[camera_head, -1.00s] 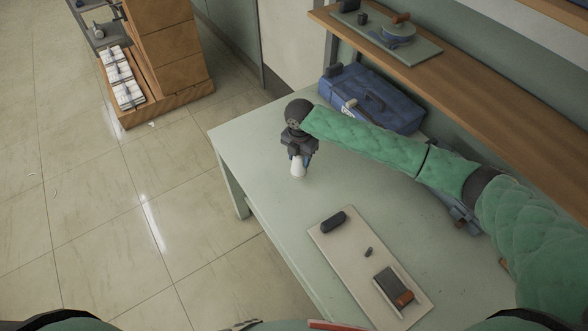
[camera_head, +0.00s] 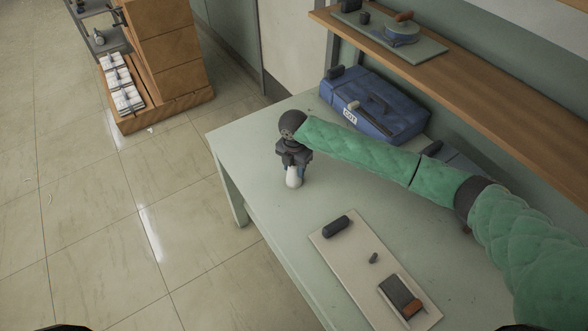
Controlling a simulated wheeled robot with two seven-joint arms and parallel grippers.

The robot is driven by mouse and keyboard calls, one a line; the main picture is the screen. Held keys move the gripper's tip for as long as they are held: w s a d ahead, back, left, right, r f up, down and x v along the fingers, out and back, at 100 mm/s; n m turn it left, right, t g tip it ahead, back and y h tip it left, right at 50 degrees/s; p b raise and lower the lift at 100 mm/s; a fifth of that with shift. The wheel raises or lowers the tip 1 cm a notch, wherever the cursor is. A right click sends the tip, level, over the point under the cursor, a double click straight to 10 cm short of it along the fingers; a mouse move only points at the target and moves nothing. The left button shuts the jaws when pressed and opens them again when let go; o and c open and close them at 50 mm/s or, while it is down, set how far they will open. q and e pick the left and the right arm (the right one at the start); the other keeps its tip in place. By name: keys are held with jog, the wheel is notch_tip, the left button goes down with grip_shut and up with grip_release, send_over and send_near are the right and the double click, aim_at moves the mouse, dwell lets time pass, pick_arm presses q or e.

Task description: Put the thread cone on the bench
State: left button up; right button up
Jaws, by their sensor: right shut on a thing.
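The thread cone (camera_head: 293,178) is a small white cone in the head view, near the far left part of the bench. My right gripper (camera_head: 293,167) points down and is shut on it, partly hiding its upper part. The bench (camera_head: 240,146) is a pale green table. The cone is over the bench top, at or close to the surface; I cannot tell if it touches. My left gripper is not in view.
A blue toolbox (camera_head: 372,106) stands behind the gripper by the shelf (camera_head: 480,88). A pale board (camera_head: 345,262) with a dark cylinder and other small items lies nearer. A wooden rack (camera_head: 165,60) stands on the floor. Bench around the cone is clear.

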jog(key=o, duration=1)
jog(key=shift+o, duration=0.2)
jog(key=shift+r, duration=0.2)
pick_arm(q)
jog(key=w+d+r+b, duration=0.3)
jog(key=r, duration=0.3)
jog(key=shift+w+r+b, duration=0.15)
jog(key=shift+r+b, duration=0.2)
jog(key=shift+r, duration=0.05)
pick_arm(e)
notch_tip(320, 180, up, 12)
jog(key=shift+f, duration=0.15)
jog(key=shift+a, duration=0.1)
